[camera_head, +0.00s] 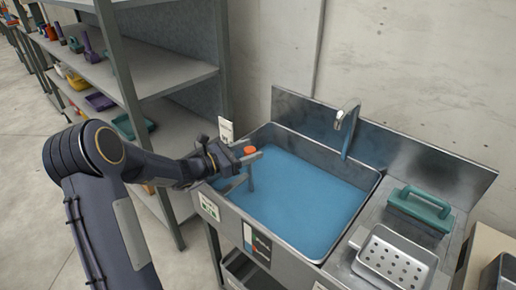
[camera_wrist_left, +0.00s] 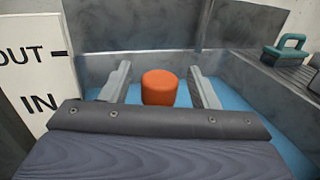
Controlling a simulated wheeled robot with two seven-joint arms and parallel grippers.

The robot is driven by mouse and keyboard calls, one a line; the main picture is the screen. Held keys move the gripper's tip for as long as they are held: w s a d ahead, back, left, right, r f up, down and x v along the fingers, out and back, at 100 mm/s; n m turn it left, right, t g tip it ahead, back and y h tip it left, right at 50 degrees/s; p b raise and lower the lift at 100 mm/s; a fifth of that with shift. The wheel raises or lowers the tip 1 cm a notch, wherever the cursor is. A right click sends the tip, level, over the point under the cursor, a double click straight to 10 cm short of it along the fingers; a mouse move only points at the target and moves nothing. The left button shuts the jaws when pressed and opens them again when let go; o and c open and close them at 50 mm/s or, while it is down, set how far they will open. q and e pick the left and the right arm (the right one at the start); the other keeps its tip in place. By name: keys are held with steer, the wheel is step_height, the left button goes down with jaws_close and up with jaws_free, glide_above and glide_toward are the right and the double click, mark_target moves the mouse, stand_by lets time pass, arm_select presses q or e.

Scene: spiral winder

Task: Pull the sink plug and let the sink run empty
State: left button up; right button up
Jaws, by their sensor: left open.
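The metal sink (camera_head: 372,187) holds blue water (camera_head: 310,205) that covers its floor. An orange knob (camera_head: 250,149), which looks like the top of the sink plug, stands above the water at the left of the sink. My left gripper (camera_head: 252,169) is open at the knob. In the left wrist view the orange knob (camera_wrist_left: 159,88) shows between the two open fingers, with a gap on each side. The lower part of the plug and the drain are hidden. My right gripper is in neither view.
A curved tap (camera_head: 347,115) rises at the sink's back. A green-handled brush (camera_head: 419,207) and a perforated metal tray (camera_head: 395,258) lie on the right drainboard. Shelving (camera_head: 170,77) stands close at left. An IN/OUT sign (camera_wrist_left: 35,65) is near my left gripper.

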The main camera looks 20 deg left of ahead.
arm_select(q)
steer(key=x, duration=0.2)
steer(key=shift+w+d, duration=0.25)
steer(key=shift+w, duration=0.05)
steer(key=shift+r, duration=0.1)
jaws_close()
